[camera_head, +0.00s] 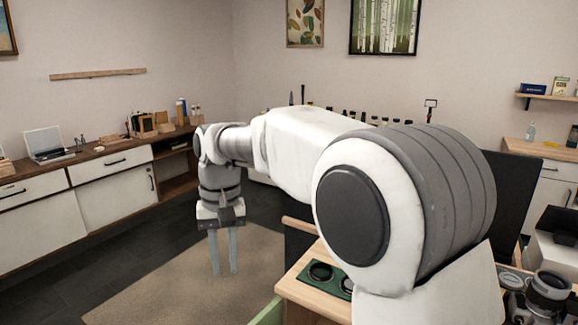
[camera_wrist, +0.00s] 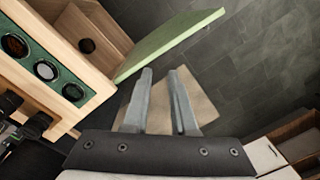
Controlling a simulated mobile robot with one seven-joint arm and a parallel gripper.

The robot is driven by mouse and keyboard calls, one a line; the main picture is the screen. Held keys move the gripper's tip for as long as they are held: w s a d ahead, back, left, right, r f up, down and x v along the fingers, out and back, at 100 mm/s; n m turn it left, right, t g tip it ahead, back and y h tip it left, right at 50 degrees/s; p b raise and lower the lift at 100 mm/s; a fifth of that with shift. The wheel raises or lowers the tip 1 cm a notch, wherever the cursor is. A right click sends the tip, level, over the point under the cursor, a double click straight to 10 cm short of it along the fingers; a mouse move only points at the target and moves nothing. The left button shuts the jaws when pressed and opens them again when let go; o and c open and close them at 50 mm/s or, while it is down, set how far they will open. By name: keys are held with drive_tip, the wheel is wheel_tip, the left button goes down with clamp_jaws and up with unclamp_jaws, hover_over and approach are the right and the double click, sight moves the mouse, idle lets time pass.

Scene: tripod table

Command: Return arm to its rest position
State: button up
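My white and grey arm reaches across the head view from the lower right towards the left. My gripper (camera_head: 224,273) hangs at its end, pointing down in front of a beige rug. In the wrist view, the two grey fingers of my gripper (camera_wrist: 162,72) stand apart with nothing between them. The gripper is open and empty, touching nothing that I can see. My arm hides much of the middle and right of the head view.
A light wooden unit (camera_wrist: 58,50) with a green holder (camera_wrist: 73,91) and a green panel (camera_wrist: 170,44) is close to my gripper. The beige rug (camera_head: 165,290) covers floor below. A long cabinet (camera_head: 115,200) lines the left wall. Dark floor (camera_wrist: 255,75) is open nearby.

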drive_tip(key=s+d+r+t+p, duration=0.1)
drive_tip(key=s+d+r, duration=0.2)
drive_tip(key=d, duration=0.2)
drive_tip(key=s+d+r+m+t+p, duration=0.1)
drive_tip(key=s+d+r, duration=0.15)
drive_tip(key=d, duration=0.35)
drive_tip(key=s+d+r+t+p, duration=0.1)
drive_tip(key=s+d+r, duration=0.2)
drive_tip(key=d+r, duration=0.15)
drive_tip(key=s+d+f+m+t+p, duration=0.1)
drive_tip(key=s+d+f+t+p, duration=0.1)
drive_tip(key=s+d, duration=0.8)
drive_tip(key=shift+s+d+m+t+p, duration=0.3)
drive_tip(key=shift+s+m+t+p, duration=0.15)
drive_tip(key=shift+t+p, duration=0.2)
drive_tip(key=shift+s, duration=0.15)
